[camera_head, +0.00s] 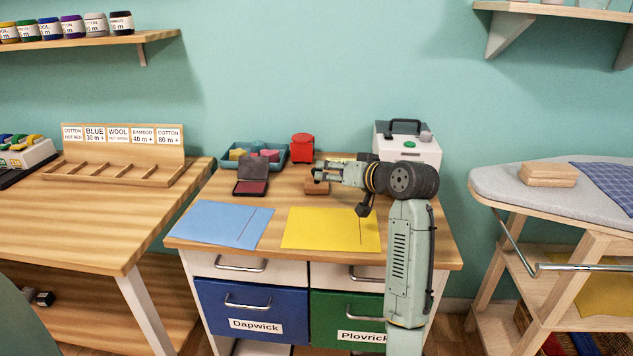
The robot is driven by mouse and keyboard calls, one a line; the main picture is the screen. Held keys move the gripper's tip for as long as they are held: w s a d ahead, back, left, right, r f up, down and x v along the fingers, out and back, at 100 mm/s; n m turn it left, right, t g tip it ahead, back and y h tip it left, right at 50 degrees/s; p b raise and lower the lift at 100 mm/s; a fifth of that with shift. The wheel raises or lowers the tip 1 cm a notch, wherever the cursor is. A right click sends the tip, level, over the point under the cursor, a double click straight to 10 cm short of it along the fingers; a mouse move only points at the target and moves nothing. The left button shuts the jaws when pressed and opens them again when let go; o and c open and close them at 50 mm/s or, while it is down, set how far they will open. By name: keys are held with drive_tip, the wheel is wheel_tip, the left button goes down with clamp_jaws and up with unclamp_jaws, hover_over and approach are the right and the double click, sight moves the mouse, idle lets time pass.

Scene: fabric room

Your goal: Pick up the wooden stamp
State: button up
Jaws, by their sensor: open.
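The wooden stamp looks like the small brown block (317,187) on the wooden table, behind the yellow sheet and right of the open ink pad. My gripper (318,174) is just above or beside this block, pointing left, with its fingers apart. The fingers partly cover the block. I cannot tell whether they touch it or lie around it. An open ink pad (251,187) with a dark red pad and raised lid lies to the left.
A blue tray (226,162) with coloured pieces, a red container (302,148) and a white box with a handle (408,148) stand at the back. Blue (219,224) and yellow (320,228) sheets lie along the front. An ironing board (490,183) stands at right.

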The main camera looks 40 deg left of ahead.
sight(320, 171)
drive_tip(key=p+x, duration=0.1)
drive_tip(key=x, duration=0.3)
drive_tip(key=p+x, duration=0.1)
drive_tip(key=x, duration=0.3)
drive_tip(key=shift+w+d+f, duration=0.2)
clamp_jaws()
idle(0.4)
